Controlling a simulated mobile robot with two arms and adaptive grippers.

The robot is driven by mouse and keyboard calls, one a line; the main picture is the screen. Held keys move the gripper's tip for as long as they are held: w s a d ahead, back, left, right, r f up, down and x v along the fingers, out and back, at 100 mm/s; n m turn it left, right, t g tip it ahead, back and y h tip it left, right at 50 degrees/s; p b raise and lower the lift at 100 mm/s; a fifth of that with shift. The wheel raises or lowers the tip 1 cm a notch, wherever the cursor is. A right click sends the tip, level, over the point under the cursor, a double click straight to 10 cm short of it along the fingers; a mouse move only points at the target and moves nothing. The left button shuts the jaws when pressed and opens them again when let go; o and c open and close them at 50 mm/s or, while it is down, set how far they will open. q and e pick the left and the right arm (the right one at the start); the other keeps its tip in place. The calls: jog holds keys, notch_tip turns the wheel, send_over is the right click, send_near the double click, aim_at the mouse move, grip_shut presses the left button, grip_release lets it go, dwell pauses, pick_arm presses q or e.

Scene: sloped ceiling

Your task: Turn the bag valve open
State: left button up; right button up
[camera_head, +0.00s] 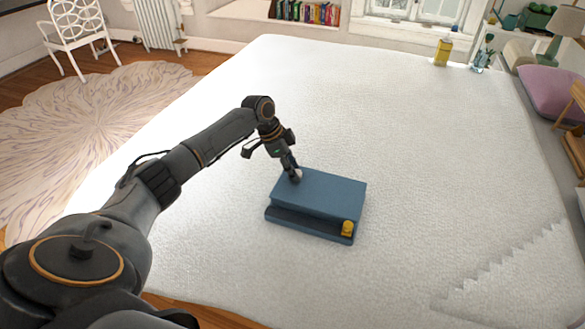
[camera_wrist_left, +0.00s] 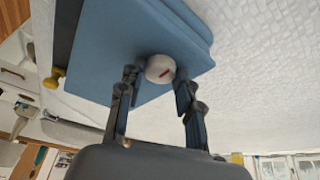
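A blue box-shaped bag (camera_head: 325,190) lies on the white surface, with a lower step along its front. My left gripper (camera_head: 292,170) reaches down to that corner. In the left wrist view its two fingers (camera_wrist_left: 158,80) stand apart on either side of the knob; a small gap shows on the left, and contact on the right is unclear. My right gripper is not seen.
A yellow knob (camera_head: 347,228) sits at the box's front right corner. The wide white surface (camera_head: 420,150) is clear around the box. A yellow container (camera_head: 443,52) and a glass with brushes (camera_head: 482,60) stand far back right.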

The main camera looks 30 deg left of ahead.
pick_arm(q)
jog(key=shift+r+n+p, duration=0.1)
jog(key=shift+n+p, duration=0.2)
jog(key=shift+p, duration=0.25)
jog(key=n+y+p, duration=0.1)
jog(key=n+p, duration=0.3)
jog(key=p, duration=0.1)
jog(key=n+t+y+p, duration=0.1)
jog(key=n+y+p, duration=0.1)
jog(key=p, duration=0.3)
jog(key=d+n+y+p, duration=0.1)
jog(key=n+p, duration=0.4)
jog(key=p, duration=0.1)
jog(key=shift+s+d+r+n+t, duration=0.1)
jog(key=shift+s+n+t, duration=0.15)
jog(key=shift+n+t, duration=0.05)
jog(key=n+y+p, duration=0.1)
jog(key=n, duration=0.1)
jog(key=shift+d+n+p, duration=0.1)
jog(key=shift+n+p, duration=0.2)
jog(key=shift+p, duration=0.05)
jog(key=shift+w+f+n+g+y+p, duration=0.15)
jog(key=shift+n+g+y+p, duration=0.4)
jog(key=shift+n, duration=0.95)
jog(key=o, duration=1.1)
jog(key=shift+o, duration=0.2)
